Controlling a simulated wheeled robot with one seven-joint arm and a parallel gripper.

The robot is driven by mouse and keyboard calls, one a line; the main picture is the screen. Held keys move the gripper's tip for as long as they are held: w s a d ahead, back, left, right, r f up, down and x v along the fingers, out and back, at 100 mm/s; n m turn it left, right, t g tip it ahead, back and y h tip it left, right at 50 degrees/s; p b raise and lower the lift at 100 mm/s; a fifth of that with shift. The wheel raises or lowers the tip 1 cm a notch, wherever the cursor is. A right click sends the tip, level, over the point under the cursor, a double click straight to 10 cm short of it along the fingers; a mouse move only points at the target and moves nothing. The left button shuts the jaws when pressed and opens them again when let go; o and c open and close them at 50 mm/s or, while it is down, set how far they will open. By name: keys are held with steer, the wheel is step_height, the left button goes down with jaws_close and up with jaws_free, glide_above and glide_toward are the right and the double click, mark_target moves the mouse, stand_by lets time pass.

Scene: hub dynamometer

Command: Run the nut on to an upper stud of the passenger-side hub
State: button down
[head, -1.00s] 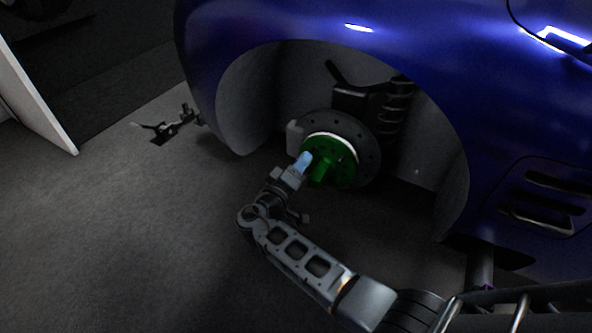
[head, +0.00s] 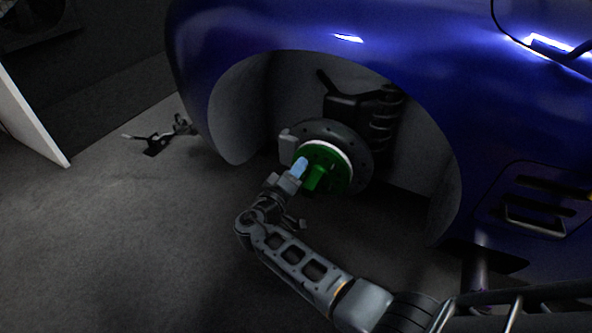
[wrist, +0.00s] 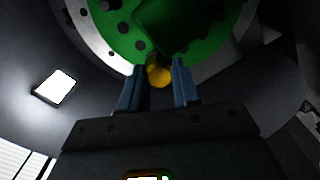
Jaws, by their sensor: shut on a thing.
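The passenger-side hub (head: 337,172) is a green round adapter with a protruding centre, in front of a dark brake disc (head: 362,150) inside the wheel arch. In the wrist view the green hub face (wrist: 205,40) fills the top, with several dark holes. My gripper (head: 300,166) has pale blue fingers and is at the left side of the hub. In the wrist view my gripper (wrist: 159,78) is shut on the yellow nut (wrist: 159,76), which lies between the fingertips close to the green face. I cannot tell whether the nut touches a stud; the stud is hidden.
The blue car body (head: 270,30) and its wheel arch surround the hub. A suspension spring (head: 385,120) stands behind the disc. A small black stand (head: 160,140) is on the floor at the left, by a white panel (head: 30,120).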

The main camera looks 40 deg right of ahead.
steer(key=shift+x, duration=0.9)
stand_by(1.7)
steer(key=m, duration=0.5)
steer(key=shift+m, duration=0.3)
steer(key=m, duration=0.6)
steer(key=shift+a, duration=0.1)
steer(key=c, duration=1)
jaws_free()
steer(key=shift+w, duration=0.1)
steer(key=shift+c, duration=0.2)
